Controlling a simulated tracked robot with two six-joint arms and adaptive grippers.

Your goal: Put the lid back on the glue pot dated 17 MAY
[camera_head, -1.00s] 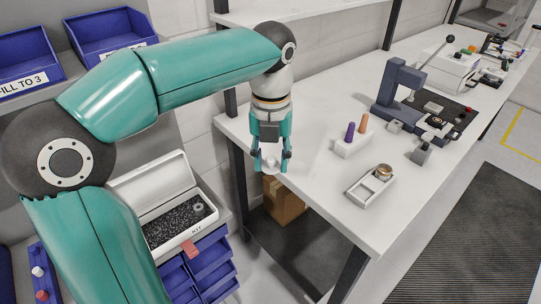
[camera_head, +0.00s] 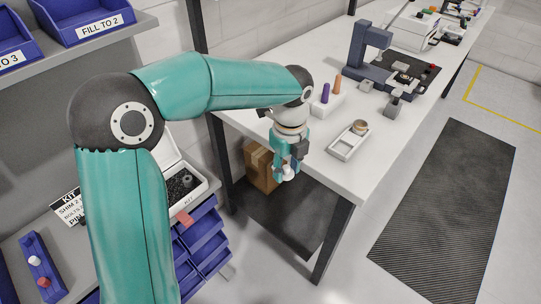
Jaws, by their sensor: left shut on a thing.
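My left gripper (camera_head: 284,170) hangs fingers down, in the picture at the near edge of the white table (camera_head: 325,168). It is shut on a small white thing (camera_head: 288,174), mostly hidden by the fingers; I cannot tell whether it is a lid. A small round pot with a brownish top (camera_head: 360,127) sits at the far end of a pale tray (camera_head: 344,154) on the table, right of the gripper. No 17 MAY date is readable, so I cannot tell which pot is meant. My right gripper is not in view.
A white block holds a purple (camera_head: 325,93) and an orange handle (camera_head: 337,83) behind the tray. A dark lever press (camera_head: 372,45) stands further back. A cardboard box (camera_head: 259,168) is under the table. Blue bins (camera_head: 205,241) and a white kit box (camera_head: 193,185) are at left.

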